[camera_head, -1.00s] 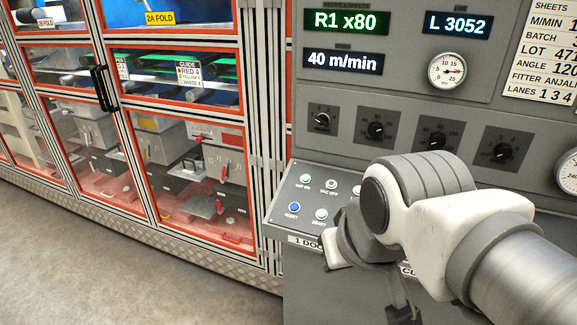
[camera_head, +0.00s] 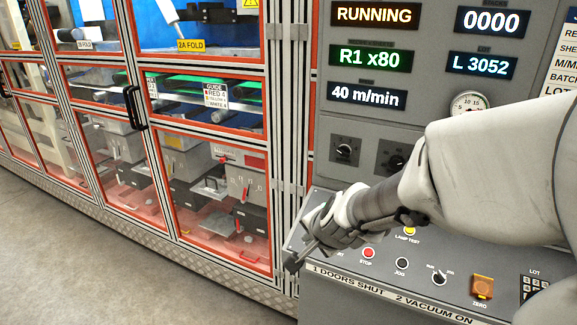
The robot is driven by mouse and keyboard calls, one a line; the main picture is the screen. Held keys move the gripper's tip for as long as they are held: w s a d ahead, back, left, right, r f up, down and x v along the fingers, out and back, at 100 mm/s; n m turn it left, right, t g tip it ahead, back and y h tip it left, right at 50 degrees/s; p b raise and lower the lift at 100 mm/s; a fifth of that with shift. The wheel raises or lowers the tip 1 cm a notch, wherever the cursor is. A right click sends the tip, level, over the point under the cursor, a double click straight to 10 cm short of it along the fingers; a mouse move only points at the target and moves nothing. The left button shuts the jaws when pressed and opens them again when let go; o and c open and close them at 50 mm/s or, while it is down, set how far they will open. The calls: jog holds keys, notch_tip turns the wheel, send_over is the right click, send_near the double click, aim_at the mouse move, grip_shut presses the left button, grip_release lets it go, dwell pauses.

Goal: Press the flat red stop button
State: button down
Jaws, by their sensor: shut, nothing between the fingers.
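The red stop button (camera_head: 368,253) is a small round cap with the label STOP below it. It sits on the sloping grey control desk (camera_head: 335,257), in the lower middle of the head view. My gripper (camera_head: 292,264) is shut and empty. It is to the left of the button, at the left edge of the desk, and does not touch the button. My forearm comes in from the right, above the desk, and hides part of the desk behind the button. I cannot tell how high the fingertips are above the desk.
Beside the stop button are a black JOG button (camera_head: 402,263), a yellow lamp test button (camera_head: 409,231), a small selector (camera_head: 438,277) and an orange ZERO button (camera_head: 482,287). A display reads RUNNING (camera_head: 375,15). Glazed machine doors (camera_head: 222,195) stand at left; floor there is clear.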

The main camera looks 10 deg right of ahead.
jog(key=w+d+f+m+h+p, duration=0.2)
jog(key=w+d+f+m+h, duration=0.2)
jog(key=d+m+h, duration=0.15)
jog(key=r+m+h+p, duration=0.1)
jog(key=m+h, duration=0.4)
jog(key=h, duration=0.1)
send_over(368, 252)
jog(key=s+a, duration=0.4)
jog(key=s, duration=0.1)
jog(key=shift+w, duration=0.2)
jog(key=shift+d, duration=0.1)
jog(key=w+f+b, duration=0.1)
jog(key=f+b, duration=0.1)
jog(key=w+d+f+b, duration=0.1)
jog(key=f+b, duration=0.2)
jog(key=w+f+b, duration=0.1)
jog(key=f+b, duration=0.1)
jog(key=f, duration=0.1)
jog(key=shift+d+f, duration=0.1)
jog(key=shift+d, duration=0.3)
jog(key=shift+f+b, duration=0.1)
jog(key=shift+b, duration=0.3)
jog(key=shift+w+d+f+b, duration=0.1)
jog(key=shift+d+f+b, duration=0.05)
jog(key=shift+f+b, duration=0.15)
